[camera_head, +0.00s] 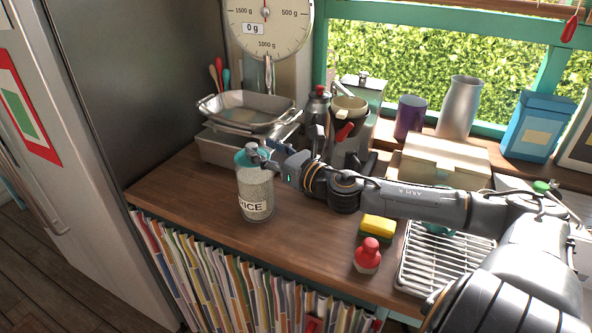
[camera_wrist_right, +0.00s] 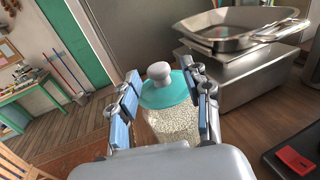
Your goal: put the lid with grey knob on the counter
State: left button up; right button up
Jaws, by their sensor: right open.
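The teal lid (camera_head: 244,157) with its grey knob (camera_wrist_right: 159,71) sits on top of a clear jar (camera_head: 256,198) of rice, which stands upright on the wooden counter (camera_head: 185,192). In the wrist view the lid (camera_wrist_right: 165,91) shows in full, with the rice jar (camera_wrist_right: 175,124) below it. My right gripper (camera_head: 264,158) reaches in from the right at lid height. In the wrist view its open fingers (camera_wrist_right: 164,88) stand on either side of the lid. Whether they touch it I cannot tell. My left gripper is out of view.
A scale (camera_head: 265,30) with a metal pan (camera_head: 247,108) stands behind the jar. A red-topped shaker (camera_head: 368,255), a yellow sponge (camera_head: 378,228) and a wire rack (camera_head: 430,275) are to the right. Bare counter lies left of and in front of the jar.

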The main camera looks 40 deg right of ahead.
jog(key=s+d+p, duration=0.1)
jog(key=s, duration=0.8)
jog(key=shift+s+p, duration=0.25)
jog(key=shift+p, duration=0.15)
jog(key=shift+r, duration=0.1)
